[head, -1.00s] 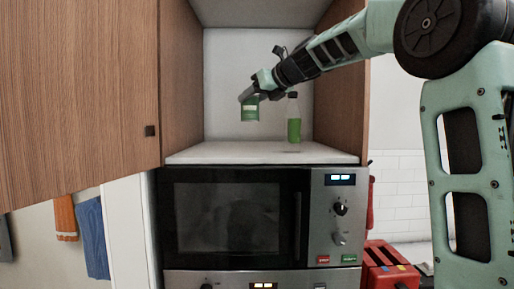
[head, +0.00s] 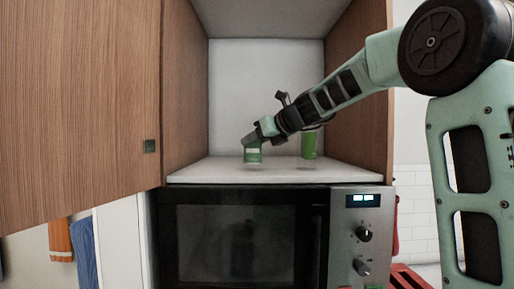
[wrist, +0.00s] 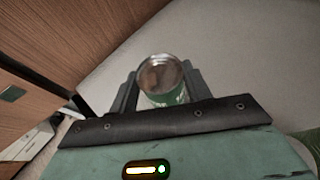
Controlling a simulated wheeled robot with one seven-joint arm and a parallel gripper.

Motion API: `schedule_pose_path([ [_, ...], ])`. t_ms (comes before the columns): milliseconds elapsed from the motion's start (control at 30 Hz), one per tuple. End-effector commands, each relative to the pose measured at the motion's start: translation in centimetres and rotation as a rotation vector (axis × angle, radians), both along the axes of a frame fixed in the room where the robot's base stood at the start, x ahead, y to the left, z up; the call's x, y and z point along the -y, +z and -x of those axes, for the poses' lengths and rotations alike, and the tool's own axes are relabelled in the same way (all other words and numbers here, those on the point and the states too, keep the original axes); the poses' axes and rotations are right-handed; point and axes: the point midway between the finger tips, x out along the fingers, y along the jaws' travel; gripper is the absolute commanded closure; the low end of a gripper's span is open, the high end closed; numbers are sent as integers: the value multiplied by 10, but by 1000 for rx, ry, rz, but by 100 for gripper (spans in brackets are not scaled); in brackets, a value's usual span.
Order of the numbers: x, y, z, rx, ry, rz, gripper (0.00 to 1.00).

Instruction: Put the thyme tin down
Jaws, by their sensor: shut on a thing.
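The thyme tin (head: 253,155) is a small green can with a pale band, in the open cabinet above the oven. In the wrist view its round metal top (wrist: 161,74) shows between the two fingers. My gripper (head: 250,141) is shut on the tin from above and holds it upright, low over the white shelf (head: 215,173). The tin's base is at or very near the shelf; I cannot tell whether it touches.
A green bottle (head: 309,146) stands on the shelf to the right of the tin, partly behind my arm. The wooden door (head: 80,95) is open at left. The built-in oven (head: 245,240) is below. The shelf left of the tin is clear.

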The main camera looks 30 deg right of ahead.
Motion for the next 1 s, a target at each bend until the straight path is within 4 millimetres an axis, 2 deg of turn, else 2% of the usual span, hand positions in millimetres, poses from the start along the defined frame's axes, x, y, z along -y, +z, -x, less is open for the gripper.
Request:
schedule_pose_path([
  [33,1,-9,0,-2,-2,-2,76],
  [133,1,-17,0,-1,-3,-1,76],
  [500,0,-21,0,0,-1,0,76],
  [533,0,-21,0,0,-1,0,49],
  [600,0,-20,0,0,-1,0,30],
  [1000,2,-16,4,1,-3,1,30],
])
